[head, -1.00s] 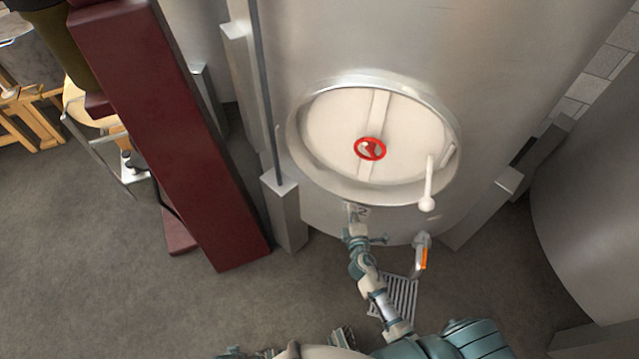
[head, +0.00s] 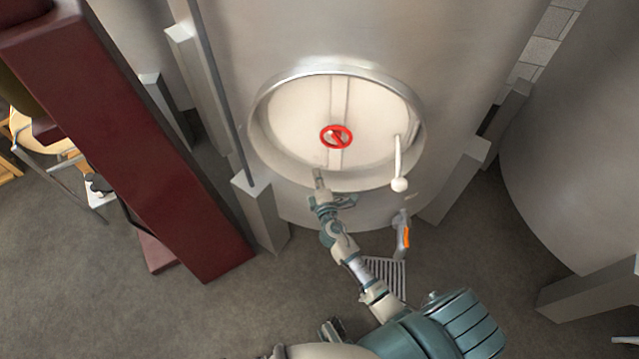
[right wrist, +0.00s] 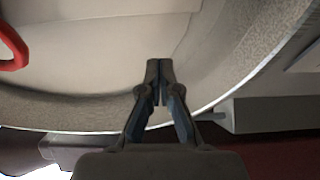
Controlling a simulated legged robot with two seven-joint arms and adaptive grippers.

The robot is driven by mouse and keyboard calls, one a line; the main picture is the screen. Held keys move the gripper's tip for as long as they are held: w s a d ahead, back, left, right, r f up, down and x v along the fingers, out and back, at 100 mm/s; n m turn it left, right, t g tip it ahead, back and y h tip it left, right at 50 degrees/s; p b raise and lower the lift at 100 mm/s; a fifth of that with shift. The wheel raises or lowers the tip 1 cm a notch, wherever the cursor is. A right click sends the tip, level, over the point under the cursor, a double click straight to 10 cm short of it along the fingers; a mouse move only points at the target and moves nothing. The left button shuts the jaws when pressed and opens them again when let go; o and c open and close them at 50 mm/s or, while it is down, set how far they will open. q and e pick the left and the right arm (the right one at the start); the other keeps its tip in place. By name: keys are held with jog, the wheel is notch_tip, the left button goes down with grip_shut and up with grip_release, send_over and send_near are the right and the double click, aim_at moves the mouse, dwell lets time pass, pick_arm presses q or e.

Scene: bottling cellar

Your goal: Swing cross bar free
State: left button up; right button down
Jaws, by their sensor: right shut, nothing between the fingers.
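The round pale tank door (head: 290,125) sits inside a metal rim. The cross bar (head: 338,100) runs upright across the door, with a red handwheel (head: 336,136) at its middle. My right gripper (head: 318,173) is shut and empty at the lower rim, left of the bar's lower end and below the wheel. In the right wrist view my right gripper (right wrist: 158,65) points at the pale door, and part of the red wheel (right wrist: 12,48) shows at the left edge. Contact with the door cannot be told. My left gripper does not show.
A white lever with a ball end (head: 399,170) hangs at the door's right side. Below it is a tap with an orange grip (head: 406,236) and a floor grate (head: 385,272). A dark red beam (head: 120,140) stands left. Open floor lies at lower left.

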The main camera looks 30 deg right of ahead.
aim_at(324, 158)
jog(key=x, duration=0.4)
jog(key=shift+d, duration=0.45)
jog(key=shift+s+d+r, duration=0.1)
jog(key=shift+s+d, duration=0.5)
jog(key=shift+d, duration=0.05)
jog(key=shift+s+d, duration=0.3)
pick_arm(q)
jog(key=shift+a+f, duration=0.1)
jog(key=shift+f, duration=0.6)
pick_arm(e)
jog(key=shift+d, duration=0.2)
pick_arm(q)
jog(key=shift+p, duration=0.45)
pick_arm(e)
jog(key=shift+s+d, duration=0.1)
jog(key=shift+d, duration=0.05)
